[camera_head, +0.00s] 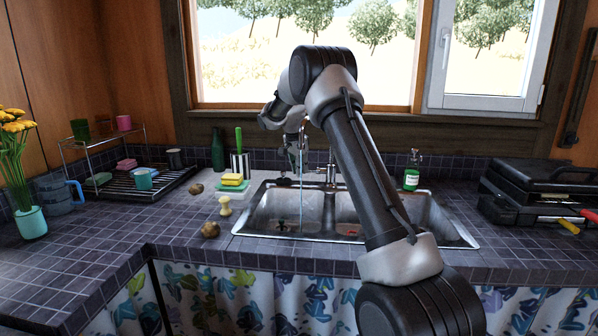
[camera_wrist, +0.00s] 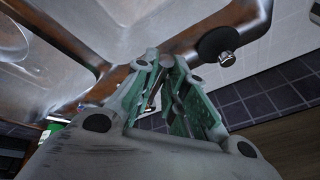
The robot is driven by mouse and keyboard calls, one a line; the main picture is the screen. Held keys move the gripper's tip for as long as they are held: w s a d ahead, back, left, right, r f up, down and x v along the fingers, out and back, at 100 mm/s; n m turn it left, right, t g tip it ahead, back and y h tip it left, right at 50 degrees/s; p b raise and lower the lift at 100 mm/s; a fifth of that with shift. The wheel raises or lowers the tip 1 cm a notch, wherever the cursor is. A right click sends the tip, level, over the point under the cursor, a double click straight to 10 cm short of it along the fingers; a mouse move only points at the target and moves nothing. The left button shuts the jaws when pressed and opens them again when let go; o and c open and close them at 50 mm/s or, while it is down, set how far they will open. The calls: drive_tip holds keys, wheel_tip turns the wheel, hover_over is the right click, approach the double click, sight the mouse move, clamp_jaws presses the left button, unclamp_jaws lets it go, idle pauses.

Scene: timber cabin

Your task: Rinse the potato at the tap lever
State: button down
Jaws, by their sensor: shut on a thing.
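My gripper (camera_head: 296,166) points down behind the left basin, beside the tap (camera_head: 329,174). In the wrist view my gripper (camera_wrist: 168,62) has its green-padded fingers drawn together on a slim metal piece, which looks like the tap lever (camera_wrist: 154,92); the fingers hide much of it. A thin stream of water (camera_head: 301,195) falls into the left basin of the steel sink (camera_head: 240,222). One brown potato (camera_head: 210,230) lies on the counter left of the sink, near the front. Another potato (camera_head: 196,188) lies farther back. Both are apart from my gripper.
A yellow sponge (camera_head: 232,180), a pale brush (camera_head: 225,206) and a dark bottle (camera_head: 218,150) stand left of the sink. A dish rack (camera_head: 150,190) is farther left. A green soap bottle (camera_head: 411,178) and a black toolbox (camera_head: 530,185) are right. The window is behind.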

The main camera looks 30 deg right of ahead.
drive_tip(key=shift+d+r, duration=0.1)
drive_tip(key=shift+r, duration=0.15)
drive_tip(key=c, duration=1.5)
unclamp_jaws()
drive_tip(key=shift+o, duration=0.2)
drive_tip(key=shift+r, duration=0.1)
wheel_tip(320, 180, up, 10)
